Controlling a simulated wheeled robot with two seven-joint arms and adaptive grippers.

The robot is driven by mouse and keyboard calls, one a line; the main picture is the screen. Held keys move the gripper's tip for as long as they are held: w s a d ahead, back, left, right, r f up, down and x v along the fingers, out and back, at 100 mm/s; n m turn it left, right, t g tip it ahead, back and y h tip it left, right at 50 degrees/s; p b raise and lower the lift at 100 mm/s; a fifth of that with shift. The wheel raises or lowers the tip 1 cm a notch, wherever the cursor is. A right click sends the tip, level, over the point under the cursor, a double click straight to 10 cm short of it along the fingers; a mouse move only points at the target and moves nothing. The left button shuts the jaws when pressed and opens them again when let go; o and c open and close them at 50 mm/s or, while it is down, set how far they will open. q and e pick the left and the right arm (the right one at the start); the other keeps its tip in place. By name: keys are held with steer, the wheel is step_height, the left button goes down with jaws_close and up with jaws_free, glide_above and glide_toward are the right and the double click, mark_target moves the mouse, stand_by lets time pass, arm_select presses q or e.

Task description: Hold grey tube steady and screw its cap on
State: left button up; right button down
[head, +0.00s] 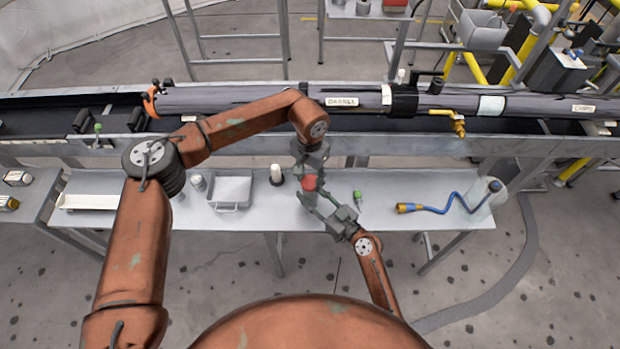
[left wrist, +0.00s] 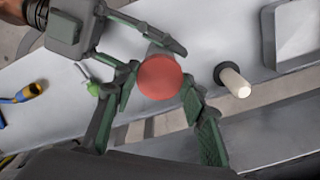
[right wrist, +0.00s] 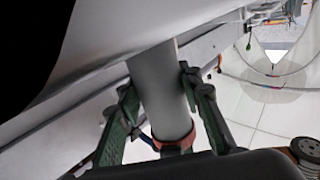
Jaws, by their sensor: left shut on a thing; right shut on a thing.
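The red cap (left wrist: 160,77) sits between the two fingers of my left gripper (head: 308,178), which is shut on it. In the head view the red cap (head: 310,184) shows just below that gripper's wrist. The grey tube (right wrist: 158,85) stands between the fingers of my right gripper (right wrist: 163,100), which is shut on it. In the right wrist view a red rim shows around the tube's lower end in the picture, so cap and tube meet or nearly meet there. How far the cap is threaded cannot be told. The head view mostly hides the tube behind the grippers.
Both grippers are close together above the grey bench (head: 385,208). A conveyor with a long dark barrel (head: 250,97) runs behind.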

arm_select(q)
steer(key=shift+w+a+m, duration=0.1)
steer(key=shift+m, duration=1)
steer(key=o, duration=0.8)
steer(key=shift+r, duration=0.1)
steer(key=shift+r, duration=2.15)
steer(key=shift+c, duration=0.4)
